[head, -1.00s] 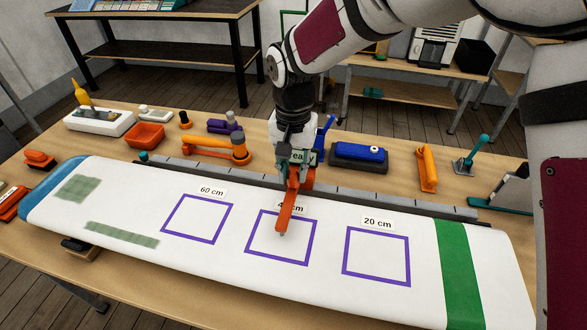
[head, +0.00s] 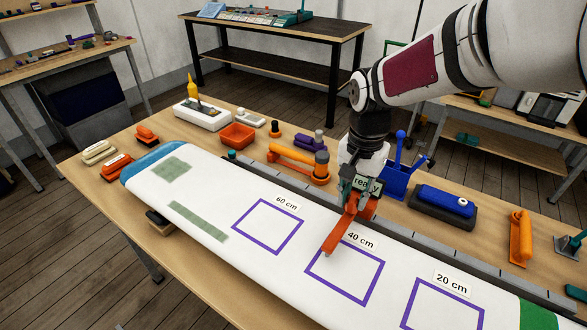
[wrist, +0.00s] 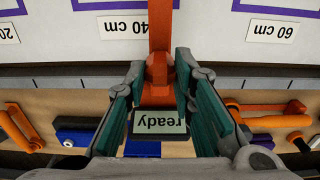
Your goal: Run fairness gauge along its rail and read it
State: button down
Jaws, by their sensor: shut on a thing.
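The fairness gauge (head: 348,222) is orange, with a long pointer and a small display reading "ready". My gripper (head: 362,192) is shut on it; in the wrist view the teal finger pads (wrist: 160,92) sit on either side of its body. The gauge is at the grey rail (head: 430,243) along the white panel's (head: 270,272) back edge. Its pointer reaches over the panel, the tip at the left edge of the purple 40 cm square (head: 345,272). The 60 cm square (head: 268,226) lies to the left, the 20 cm square (head: 445,305) to the right. Whether the tip touches the panel is unclear.
Behind the rail stand an orange handled tool (head: 300,160), a blue holder (head: 397,180), a blue roll tool (head: 445,203) and an orange tray (head: 238,135). The panel's top is clear towards its blue left end (head: 145,160).

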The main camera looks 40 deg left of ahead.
jog(key=shift+s+a+b, duration=0.45)
jog(key=shift+s+a, duration=0.05)
jog(key=shift+a, duration=2.05)
jog(key=shift+s+a+b, duration=0.5)
jog(key=shift+s+a, duration=0.05)
jog(key=shift+a, duration=2.05)
jog(key=shift+s+a+b, duration=0.45)
jog(key=shift+s+a, duration=0.05)
jog(key=shift+a, duration=2.05)
jog(key=shift+a, duration=0.15)
